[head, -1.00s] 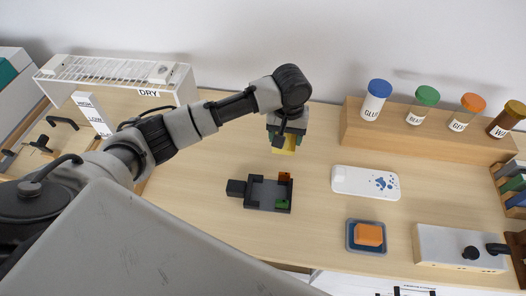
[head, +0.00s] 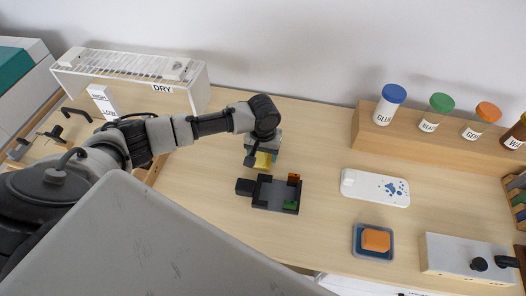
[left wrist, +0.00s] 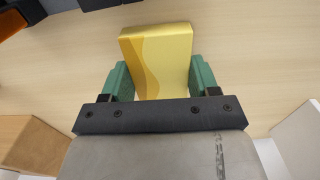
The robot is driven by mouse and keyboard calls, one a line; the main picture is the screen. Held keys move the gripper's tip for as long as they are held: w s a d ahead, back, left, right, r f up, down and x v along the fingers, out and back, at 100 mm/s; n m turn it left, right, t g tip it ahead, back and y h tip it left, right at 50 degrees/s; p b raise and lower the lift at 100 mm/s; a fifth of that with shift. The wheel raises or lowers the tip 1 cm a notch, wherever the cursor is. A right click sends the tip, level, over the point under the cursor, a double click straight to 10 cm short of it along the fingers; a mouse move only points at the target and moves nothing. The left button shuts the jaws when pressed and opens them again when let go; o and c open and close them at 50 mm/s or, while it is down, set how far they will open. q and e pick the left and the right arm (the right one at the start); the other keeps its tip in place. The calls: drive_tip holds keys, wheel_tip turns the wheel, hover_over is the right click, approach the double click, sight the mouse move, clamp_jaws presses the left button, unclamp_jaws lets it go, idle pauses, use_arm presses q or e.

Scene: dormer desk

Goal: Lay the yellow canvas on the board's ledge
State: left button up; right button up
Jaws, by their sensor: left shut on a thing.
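The yellow canvas (head: 263,160) is a small block with a darker wavy yellow band. It is gripped between the green pads of my left gripper (left wrist: 161,80), which is shut on it; the canvas (left wrist: 160,58) shows clearly in the left wrist view. In the head view my left gripper (head: 262,154) points down just behind a dark grey board (head: 262,203) with raised edges, an orange piece and a green piece. The canvas appears apart from the board. Which edge is the ledge I cannot tell. My right gripper is not in view.
A white tray with blue marks (head: 361,188) and an orange block (head: 376,239) on a blue dish lie to the right. A wooden rack (head: 430,143) with jars stands behind. A white drying rack (head: 190,93) stands at back left. Desk between is clear.

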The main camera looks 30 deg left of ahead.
use_arm(q)
drive_tip(key=o, duration=1.5)
drive_tip(key=shift+f, duration=0.1)
